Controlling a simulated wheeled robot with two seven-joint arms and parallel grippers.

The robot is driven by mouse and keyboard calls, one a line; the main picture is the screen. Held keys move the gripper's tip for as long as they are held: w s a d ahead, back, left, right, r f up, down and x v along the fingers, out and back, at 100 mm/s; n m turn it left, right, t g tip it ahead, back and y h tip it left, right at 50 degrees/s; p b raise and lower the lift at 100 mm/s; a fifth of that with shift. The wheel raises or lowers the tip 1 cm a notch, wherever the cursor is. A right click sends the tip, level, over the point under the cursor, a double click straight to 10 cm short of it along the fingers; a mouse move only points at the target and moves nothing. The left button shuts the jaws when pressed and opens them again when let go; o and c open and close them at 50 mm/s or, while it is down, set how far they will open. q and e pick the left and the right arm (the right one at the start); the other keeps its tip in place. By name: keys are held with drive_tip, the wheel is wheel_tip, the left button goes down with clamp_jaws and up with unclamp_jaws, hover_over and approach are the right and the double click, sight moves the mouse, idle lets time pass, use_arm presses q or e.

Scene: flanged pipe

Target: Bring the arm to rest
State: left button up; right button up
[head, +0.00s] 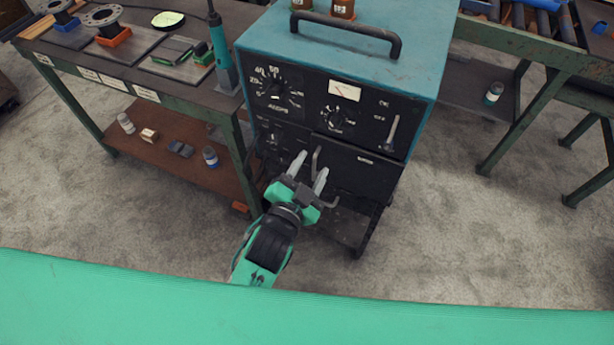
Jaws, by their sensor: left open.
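My left gripper (309,171) shows in the middle of the head view, on the end of my green and black left arm. Its two pale fingers are apart and point up and away. I cannot tell whether the fingers touch the panel. My right gripper is not in view.
A workbench (150,85) with flanges, coloured blocks and a teal tool (217,40) stands at the left, with small items on its lower shelf (165,150). Another table (520,45) stands at the right. The grey floor (450,230) at the lower right is clear.

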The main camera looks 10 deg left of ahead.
use_arm(q)
drive_tip(key=shift+v, duration=0.85)
wheel_tip(320, 180, down, 25)
drive_tip(key=s+a+n+g+y, duration=0.1)
drive_tip(key=s+a+n+g, duration=0.1)
drive_tip(key=g, duration=0.3)
drive_tip(key=s+a+f+n+g+y, duration=0.1)
drive_tip(key=s+a+f+g, duration=0.2)
drive_tip(key=f, duration=0.6)
drive_tip(key=s+a+f+g+y, duration=0.15)
drive_tip(key=s+f, duration=0.25)
drive_tip(key=f, duration=0.4)
drive_tip(key=s+a+f+n+g, duration=0.1)
drive_tip(key=s+a+f+g, duration=0.1)
drive_tip(key=s+a+f, duration=0.3)
drive_tip(key=s+a+f+n+g+y, duration=0.1)
drive_tip(key=s+a+f, duration=0.4)
drive_tip(key=s, duration=0.9)
drive_tip(key=s+a+f+n+g+y, duration=0.1)
drive_tip(key=s+a+f+n+g, duration=0.2)
drive_tip(key=s+f, duration=0.7)
drive_tip(key=shift+a+g, duration=0.35)
drive_tip(key=shift+a, duration=0.9)
